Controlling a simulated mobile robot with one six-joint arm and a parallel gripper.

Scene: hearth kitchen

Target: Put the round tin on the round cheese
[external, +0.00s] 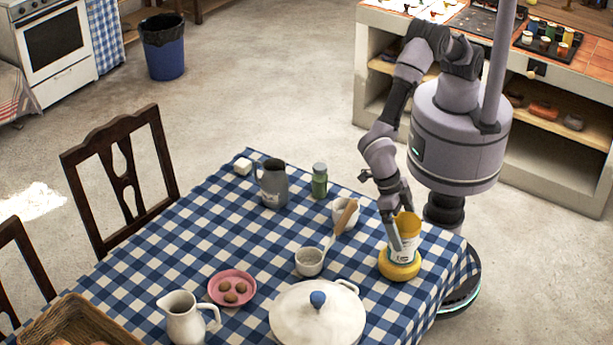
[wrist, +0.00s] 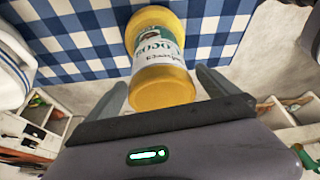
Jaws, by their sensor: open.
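The round tin (external: 406,246) has a yellow top and a pale printed label. It stands upright on the round yellow cheese (external: 399,272), near the table's right corner. In the wrist view the tin (wrist: 158,52) is between my fingers, with its printed label showing. The yellow edge beyond the label looks like the cheese (wrist: 150,16). My gripper (external: 398,222) is open around the tin's upper part, and in the wrist view a gap shows beside the fingers (wrist: 161,82). The cheese's contact with the cloth is partly hidden.
The blue checked table (external: 235,240) also holds a white lidded pot (external: 290,318), a small cup (external: 309,262), a cup with a wooden utensil (external: 345,214), a green jar (external: 319,182), a grey jug (external: 272,186) and a pink plate (external: 247,284).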

